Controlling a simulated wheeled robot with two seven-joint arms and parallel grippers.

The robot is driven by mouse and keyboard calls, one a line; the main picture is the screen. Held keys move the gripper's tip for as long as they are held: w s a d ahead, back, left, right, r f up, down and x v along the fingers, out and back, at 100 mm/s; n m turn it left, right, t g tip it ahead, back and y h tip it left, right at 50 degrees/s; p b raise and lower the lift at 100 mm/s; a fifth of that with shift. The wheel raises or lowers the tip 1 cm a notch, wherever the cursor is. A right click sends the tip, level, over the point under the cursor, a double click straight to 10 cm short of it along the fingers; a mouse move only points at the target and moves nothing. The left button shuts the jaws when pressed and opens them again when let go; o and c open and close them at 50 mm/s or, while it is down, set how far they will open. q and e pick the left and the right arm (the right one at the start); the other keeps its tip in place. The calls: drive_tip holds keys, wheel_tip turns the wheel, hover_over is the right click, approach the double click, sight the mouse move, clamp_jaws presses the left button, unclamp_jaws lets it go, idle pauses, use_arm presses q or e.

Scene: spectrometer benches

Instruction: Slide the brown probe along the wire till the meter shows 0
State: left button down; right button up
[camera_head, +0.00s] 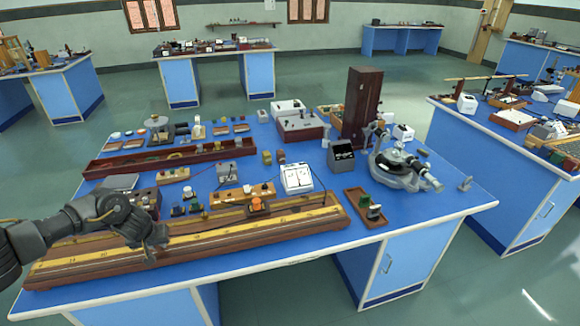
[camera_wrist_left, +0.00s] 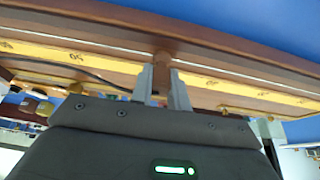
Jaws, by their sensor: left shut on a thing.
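The long wooden wire board (camera_head: 290,236) with a yellow scale lies along the front edge of the blue bench. My left gripper (camera_head: 154,246) is over its left half. In the left wrist view my gripper (camera_wrist_left: 161,84) is shut on the brown probe (camera_wrist_left: 161,62), which stands between the fingers against the board (camera_wrist_left: 100,35). A thin pale wire runs along the board beside the scale; whether the probe tip touches it I cannot tell. A white box with a pale face (camera_head: 297,178), possibly the meter, stands behind the board; its reading is too small to see. My right gripper is out of view.
A small wooden tray (camera_head: 366,207) is right of the board, and a grey spectrometer (camera_head: 400,170) stands farther right. Small instruments crowd the bench behind the board; its front strip is clear.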

use_arm(q)
drive_tip(key=shift+s+f, duration=0.25)
drive_tip(key=shift+f, duration=0.05)
drive_tip(key=c, duration=1.3)
unclamp_jaws()
drive_tip(key=shift+a, duration=0.1)
drive_tip(key=shift+r, duration=0.1)
drive_tip(key=v, duration=1.1)
drive_tip(key=shift+w, duration=0.25)
